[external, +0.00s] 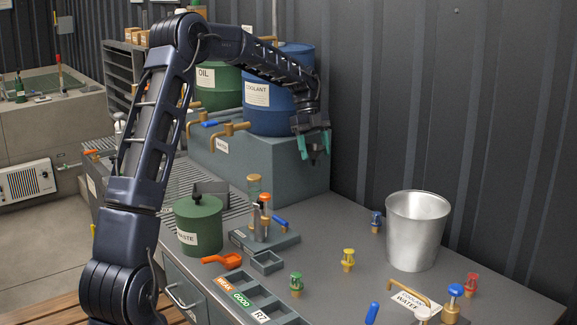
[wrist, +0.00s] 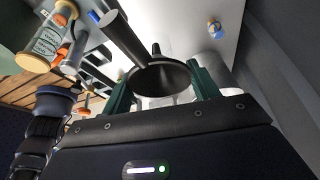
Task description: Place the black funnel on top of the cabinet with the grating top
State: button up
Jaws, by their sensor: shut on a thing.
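My gripper (external: 314,144) is raised near the back wall, at the right end of the grey raised block. In the wrist view my gripper (wrist: 161,88) has its green fingers on either side of the black funnel (wrist: 160,78), shut on it. The funnel's wide round mouth and narrow spout show there. In the external view the funnel is small and dark between the fingers, hard to make out. A slatted grating top (external: 232,207) shows at the left of the workbench, partly hidden by the green waste container and my arm.
The green waste container (external: 198,225) stands beside the grating. Blue coolant (external: 270,94) and green oil (external: 217,87) drums stand on the raised block (external: 259,165). A metal bucket (external: 416,230) stands at right. Small valves, an orange scoop (external: 222,260) and trays clutter the bench (external: 335,225).

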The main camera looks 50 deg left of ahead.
jog(key=shift+w+d+f, duration=0.25)
jog(key=shift+w+d, duration=0.4)
jog(key=shift+d, duration=0.15)
notch_tip(320, 180, down, 20)
jog(key=shift+r, duration=0.1)
jog(key=shift+s, duration=0.1)
jog(key=o, duration=1)
jog(key=shift+c, duration=0.2)
jog(key=v, duration=0.7)
jog(key=shift+r, duration=0.4)
